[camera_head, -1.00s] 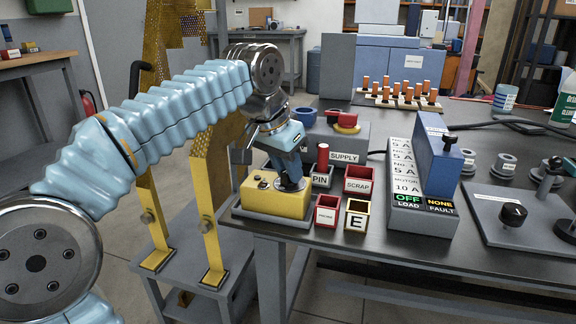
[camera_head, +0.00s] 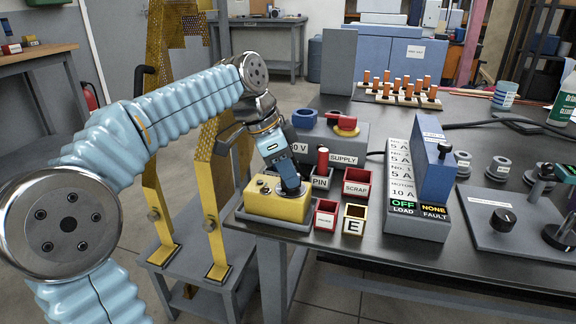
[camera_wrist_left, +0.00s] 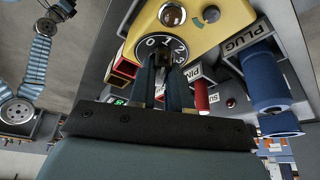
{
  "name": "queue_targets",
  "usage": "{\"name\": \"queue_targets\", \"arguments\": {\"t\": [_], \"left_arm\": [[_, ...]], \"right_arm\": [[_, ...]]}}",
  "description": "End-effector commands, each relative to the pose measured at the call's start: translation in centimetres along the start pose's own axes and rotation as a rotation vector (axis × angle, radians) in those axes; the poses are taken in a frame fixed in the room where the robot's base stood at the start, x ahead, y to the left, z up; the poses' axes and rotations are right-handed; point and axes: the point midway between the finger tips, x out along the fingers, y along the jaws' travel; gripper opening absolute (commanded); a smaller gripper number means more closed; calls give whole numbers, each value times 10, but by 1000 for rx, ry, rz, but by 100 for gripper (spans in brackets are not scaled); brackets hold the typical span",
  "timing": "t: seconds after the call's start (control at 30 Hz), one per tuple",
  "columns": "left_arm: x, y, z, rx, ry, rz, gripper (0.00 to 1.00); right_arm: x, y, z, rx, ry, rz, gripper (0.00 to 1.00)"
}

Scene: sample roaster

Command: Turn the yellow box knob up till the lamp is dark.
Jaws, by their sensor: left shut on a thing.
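The yellow box (camera_head: 265,207) sits on a grey base at the near left corner of the bench. My left gripper (camera_head: 291,190) points down onto its right part and is shut on the knob, which its fingers mostly hide. In the left wrist view the fingers (camera_wrist_left: 162,75) reach the round dial (camera_wrist_left: 178,44), marked 0, 1, 2 and 3. The pointer's setting is hidden. The lamp (camera_wrist_left: 172,15) is a small brownish dome in a metal ring beside the dial; I cannot tell whether it glows. A dark round button (camera_wrist_left: 211,14) sits next to it. My right gripper is not in view.
Small bins, including the scrap bin (camera_head: 356,184) and the E bin (camera_head: 354,220), stand close right of the box. The grey supply unit (camera_head: 345,143) is behind, and a fuse panel (camera_head: 405,205) with a blue block (camera_head: 436,168) is farther right. A yellow perforated frame (camera_head: 204,195) stands left.

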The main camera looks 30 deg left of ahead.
Motion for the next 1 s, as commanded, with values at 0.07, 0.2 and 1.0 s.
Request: {"name": "queue_targets", "arguments": {"t": [0.07,0.2,1.0], "left_arm": [[2,0,1,23,-7,17,0],[3,0,2,51,-8,31,0],[4,0,2,64,-7,35,44]], "right_arm": [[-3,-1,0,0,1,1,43],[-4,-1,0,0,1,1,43],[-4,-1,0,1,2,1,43]]}}
